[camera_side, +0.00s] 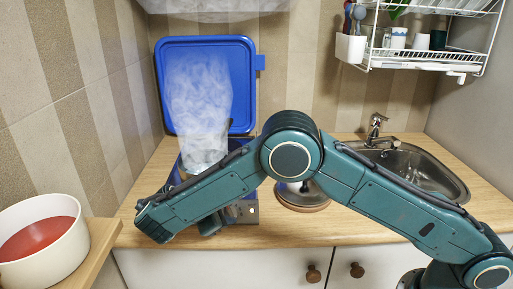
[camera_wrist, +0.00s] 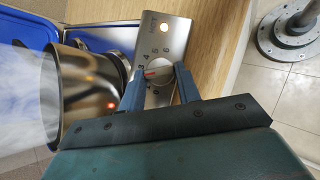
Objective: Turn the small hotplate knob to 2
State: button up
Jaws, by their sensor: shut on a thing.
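The small hotplate knob (camera_wrist: 159,72) is a round silver dial with a red mark, on a steel panel (camera_wrist: 176,30) with printed numbers. Its red mark points left in the wrist view, near the 3; the area of the 2 is covered by a finger. My gripper (camera_wrist: 161,75) has its two blue fingers on opposite sides of the knob and is shut on it. In the side view my arm hides the knob and most of the panel.
A steaming steel pot (camera_wrist: 75,95) stands on the hob close to the fingers. An indicator light (camera_wrist: 163,27) glows on the panel. The blue hob lid (camera_side: 243,85) stands open against the wall. A white pot with red contents (camera_side: 75,250) is at left, a sink (camera_side: 432,178) at right.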

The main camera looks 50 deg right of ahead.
jog(key=shift+n, duration=0.5)
jog(key=shift+f, duration=0.1)
jog(key=o, duration=1)
jog(key=shift+m, duration=0.3)
jog(key=m+g, duration=0.1)
jog(key=m, duration=0.1)
jog(key=m+y, duration=0.1)
jog(key=m, duration=0.1)
jog(key=shift+w+d+r+m+g, duration=0.1)
jog(key=shift+w+r+m+g, duration=0.1)
jog(key=shift+m+g, duration=0.15)
jog(key=m+y, duration=0.1)
jog(key=m, duration=0.1)
jog(key=m+g+y, duration=0.1)
jog(key=m, duration=0.2)
jog(key=shift+w+d+r+g, duration=0.1)
jog(key=shift+d+r+g, duration=0.05)
jog(key=shift+d+g, duration=0.1)
jog(key=shift+m+y, duration=0.4)
jog(key=shift+m, duration=0.15)
jog(key=shift+d+r+m+y, duration=0.15)
jog(key=shift+m+y, duration=0.5)
jog(key=shift+m, duration=0.55)
jog(key=shift+d+m+y, duration=0.15)
jog(key=shift+m+y, duration=0.5)
jog(key=shift+m, duration=0.55)
